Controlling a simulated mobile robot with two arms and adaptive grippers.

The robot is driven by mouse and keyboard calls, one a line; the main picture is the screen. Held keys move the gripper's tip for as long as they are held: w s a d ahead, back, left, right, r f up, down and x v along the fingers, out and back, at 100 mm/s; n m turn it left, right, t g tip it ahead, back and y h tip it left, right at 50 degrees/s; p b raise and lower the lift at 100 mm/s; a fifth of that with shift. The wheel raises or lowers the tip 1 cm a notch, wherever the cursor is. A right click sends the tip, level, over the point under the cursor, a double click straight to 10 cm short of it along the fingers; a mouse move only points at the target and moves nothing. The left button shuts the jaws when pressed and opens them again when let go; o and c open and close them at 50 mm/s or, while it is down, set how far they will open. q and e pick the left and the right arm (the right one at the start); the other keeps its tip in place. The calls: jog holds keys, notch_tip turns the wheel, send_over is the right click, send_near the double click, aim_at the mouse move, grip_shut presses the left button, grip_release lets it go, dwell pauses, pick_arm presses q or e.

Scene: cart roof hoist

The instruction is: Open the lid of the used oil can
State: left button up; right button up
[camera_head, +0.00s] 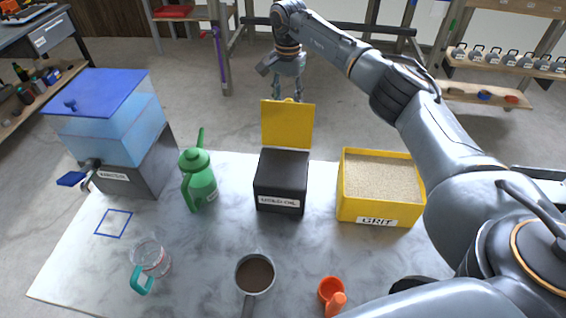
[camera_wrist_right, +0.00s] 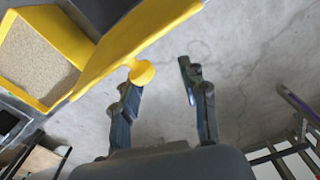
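The used oil can (camera_head: 281,193) is a black box with a white label on the table's middle. Its yellow lid (camera_head: 287,125) stands raised, roughly upright, at the can's far edge. The lid also shows in the right wrist view (camera_wrist_right: 130,42), with its round yellow knob (camera_wrist_right: 141,73). My right gripper (camera_head: 287,88) is just behind the lid's top edge. In the right wrist view, its fingers (camera_wrist_right: 158,80) are spread apart. The knob is beside the tip of the left-hand finger; I cannot tell whether they touch. My left gripper is not in view.
A yellow grit box (camera_head: 352,207) stands right of the can, a green pot (camera_head: 200,180) left of it. A blue-lidded dispenser (camera_head: 105,130) is at far left. A glass jug (camera_head: 150,258), a dark-filled pan (camera_head: 255,273) and an orange cup (camera_head: 331,291) stand in front.

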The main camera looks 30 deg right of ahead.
notch_tip(320, 180, up, 8)
jog(key=p, duration=0.6)
jog(key=shift+d, duration=0.1)
dwell(0.4)
